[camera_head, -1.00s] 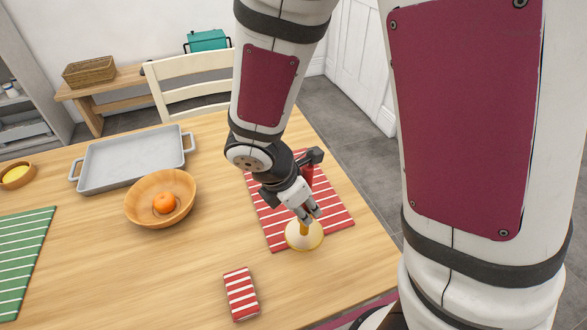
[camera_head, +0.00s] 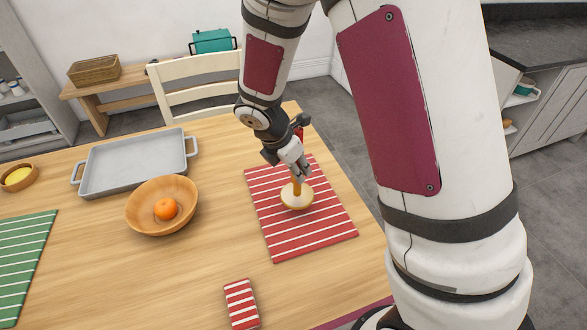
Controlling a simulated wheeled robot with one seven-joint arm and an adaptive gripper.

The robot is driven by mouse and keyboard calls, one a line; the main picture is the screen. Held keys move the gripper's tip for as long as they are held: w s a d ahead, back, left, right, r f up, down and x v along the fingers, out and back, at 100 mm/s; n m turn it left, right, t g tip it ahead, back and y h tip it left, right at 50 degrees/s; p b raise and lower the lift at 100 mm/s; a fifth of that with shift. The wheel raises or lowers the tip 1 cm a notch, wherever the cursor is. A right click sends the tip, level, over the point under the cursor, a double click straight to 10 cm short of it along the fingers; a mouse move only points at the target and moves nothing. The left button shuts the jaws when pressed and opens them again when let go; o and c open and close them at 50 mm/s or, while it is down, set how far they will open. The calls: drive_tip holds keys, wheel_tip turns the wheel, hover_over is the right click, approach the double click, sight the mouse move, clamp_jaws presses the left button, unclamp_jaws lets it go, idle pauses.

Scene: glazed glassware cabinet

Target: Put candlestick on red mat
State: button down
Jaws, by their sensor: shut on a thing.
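The candlestick (camera_head: 297,198) has a round pale base with a gold rim and a gold stem. It appears upright, over the upper middle part of the red-striped mat (camera_head: 312,233). My gripper (camera_head: 297,173) is shut on its stem from above. A red part, perhaps a candle, shows behind the gripper. Whether the base touches the mat or hangs just above it, I cannot tell. The mat's near half is bare.
A wooden bowl (camera_head: 145,219) with an orange (camera_head: 166,209) stands left of the mat. A grey tray (camera_head: 120,170) lies behind it. A folded red-striped cloth (camera_head: 241,304) lies near the front. A green-striped mat (camera_head: 20,250) is at far left. A chair (camera_head: 195,82) stands behind the table.

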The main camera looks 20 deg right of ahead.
sight(294, 196)
drive_tip(key=shift+w+d+f, duration=0.15)
drive_tip(key=shift+w+f, duration=0.5)
drive_tip(key=shift+f, duration=0.25)
drive_tip(key=shift+w+d+f, duration=0.1)
drive_tip(key=shift+w+f, duration=0.5)
drive_tip(key=shift+f, duration=0.3)
drive_tip(key=shift+f, duration=0.1)
drive_tip(key=c, duration=1.3)
unclamp_jaws()
drive_tip(key=shift+f, duration=0.1)
